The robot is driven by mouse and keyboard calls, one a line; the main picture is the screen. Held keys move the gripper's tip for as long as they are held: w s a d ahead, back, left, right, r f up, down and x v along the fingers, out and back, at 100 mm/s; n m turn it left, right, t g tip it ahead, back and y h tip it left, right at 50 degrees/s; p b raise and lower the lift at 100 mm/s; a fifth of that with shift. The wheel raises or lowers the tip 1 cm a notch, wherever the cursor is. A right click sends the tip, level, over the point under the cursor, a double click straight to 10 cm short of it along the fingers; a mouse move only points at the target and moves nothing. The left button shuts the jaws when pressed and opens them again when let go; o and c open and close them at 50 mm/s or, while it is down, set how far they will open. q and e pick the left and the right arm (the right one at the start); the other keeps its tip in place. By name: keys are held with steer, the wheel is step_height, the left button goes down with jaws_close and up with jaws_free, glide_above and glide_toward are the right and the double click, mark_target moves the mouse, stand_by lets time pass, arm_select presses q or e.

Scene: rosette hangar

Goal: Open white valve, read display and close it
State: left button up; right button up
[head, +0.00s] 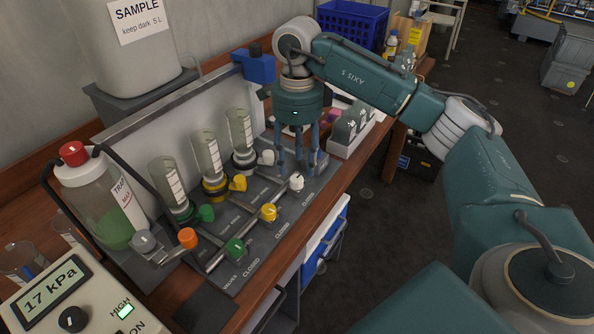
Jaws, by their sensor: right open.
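My right gripper (297,170) points straight down over the far end of the valve panel (283,225). Its fingers are spread and look empty. The front white valve (296,182) is beside its fingertips; contact cannot be told. A second white knob (266,157) is just left of the fingers, by the farthest clear cylinder (240,128). The word CLOSED is printed beside the front valves. The display (52,287) at lower left reads 17 kPa, with a lit green HIGH lamp (124,311). My left gripper is out of view.
Yellow (269,212) and green (235,248) valves stand nearer in the same row. A bottle with green liquid (105,205) and an orange knob (188,238) are at left. A rack of flasks (345,138) stands right of my fingers. A blue crate (352,25) is behind.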

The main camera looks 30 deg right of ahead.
mark_target(297, 177)
step_height(297, 177, up, 8)
steer(key=shift+f, duration=0.2)
steer(key=shift+w, duration=0.1)
stand_by(0.4)
